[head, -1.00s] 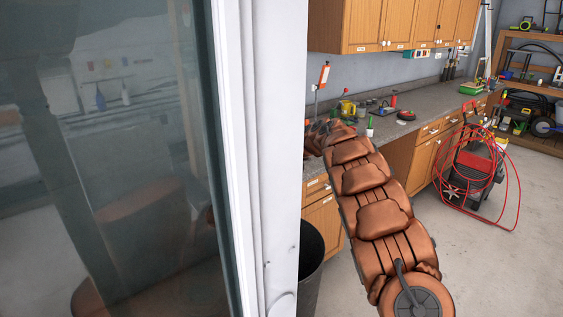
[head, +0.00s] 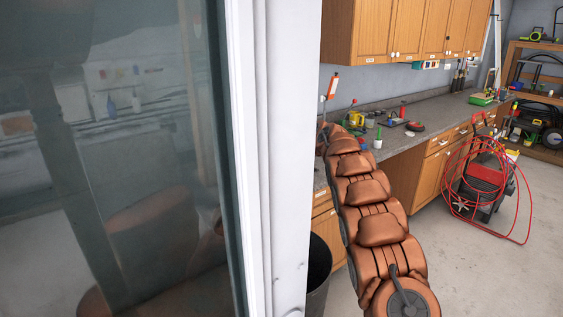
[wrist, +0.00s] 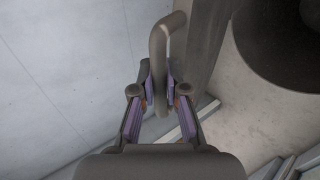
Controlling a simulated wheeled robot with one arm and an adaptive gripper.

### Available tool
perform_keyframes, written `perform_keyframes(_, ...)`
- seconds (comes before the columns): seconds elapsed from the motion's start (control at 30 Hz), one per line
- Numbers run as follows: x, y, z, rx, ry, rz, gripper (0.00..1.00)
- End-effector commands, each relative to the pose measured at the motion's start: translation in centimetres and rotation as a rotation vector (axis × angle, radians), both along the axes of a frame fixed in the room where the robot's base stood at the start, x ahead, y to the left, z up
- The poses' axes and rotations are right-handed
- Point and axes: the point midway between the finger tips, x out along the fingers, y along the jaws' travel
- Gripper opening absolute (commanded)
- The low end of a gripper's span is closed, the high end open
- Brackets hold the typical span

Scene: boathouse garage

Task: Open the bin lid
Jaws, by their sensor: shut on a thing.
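In the wrist view my gripper (wrist: 158,92) is shut on a curved grey-brown bar (wrist: 160,45) that bends over at the top like a hook or handle. What the bar belongs to cannot be told. A dark, open-topped bin (head: 319,275) stands partly behind the white frame in the head view; I see no lid on it there. A dark round shape (wrist: 285,40) at the upper right of the wrist view may be the bin, but I cannot be sure. In the head view the white frame hides my gripper.
A white door frame (head: 272,150) with a glass pane (head: 110,160) fills the left. A grey counter (head: 440,112) with bottles and tools runs behind my arm. A pressure washer with red hose (head: 485,185) stands on the right. The concrete floor (head: 470,270) in front is clear.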

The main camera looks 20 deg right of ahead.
Motion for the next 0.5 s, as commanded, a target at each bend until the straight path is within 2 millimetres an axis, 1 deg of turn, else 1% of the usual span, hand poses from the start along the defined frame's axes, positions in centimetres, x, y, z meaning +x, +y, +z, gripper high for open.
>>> perform_keyframes(0.1, 0.6, 0.5, 0.2, 0.001, -0.002, 0.004, 0.00)
perform_keyframes(0.5, 2.1, 1.4, 1.0, -0.001, -0.002, 0.010, 0.00)
